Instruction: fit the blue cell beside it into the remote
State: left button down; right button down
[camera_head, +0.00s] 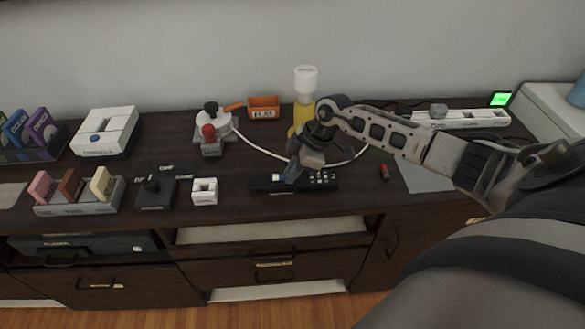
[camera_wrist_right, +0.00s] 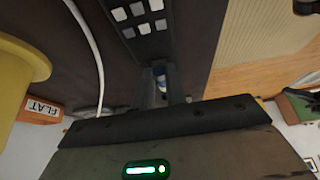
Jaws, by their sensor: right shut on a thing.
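The dark remote (camera_head: 322,186) lies on the brown desktop, with pale buttons on its right half. In the right wrist view its buttons (camera_wrist_right: 139,14) show at the top. My right gripper (camera_head: 283,177) is low over the left half of the remote. It is shut on the blue cell (camera_wrist_right: 161,79), which shows as a small blue and white piece between the fingers in the wrist view. The fingers hide much of the cell and the remote's left half, so I cannot tell whether the cell touches the remote. My left gripper is not in view.
A red cell (camera_head: 384,172) lies right of the remote beside a grey mat (camera_head: 424,177). A white block (camera_head: 204,191) stands left. Behind are a yellow-based bottle (camera_head: 305,84), an orange FLAT box (camera_head: 263,108), a joystick (camera_head: 209,135) and a white cable (camera_head: 262,151).

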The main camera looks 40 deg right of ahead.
dwell(0.3)
jog(key=c, duration=1.3)
grip_release()
jog(key=shift+c, duration=0.2)
jog(key=v, duration=1.6)
jog(key=shift+a+f, duration=0.1)
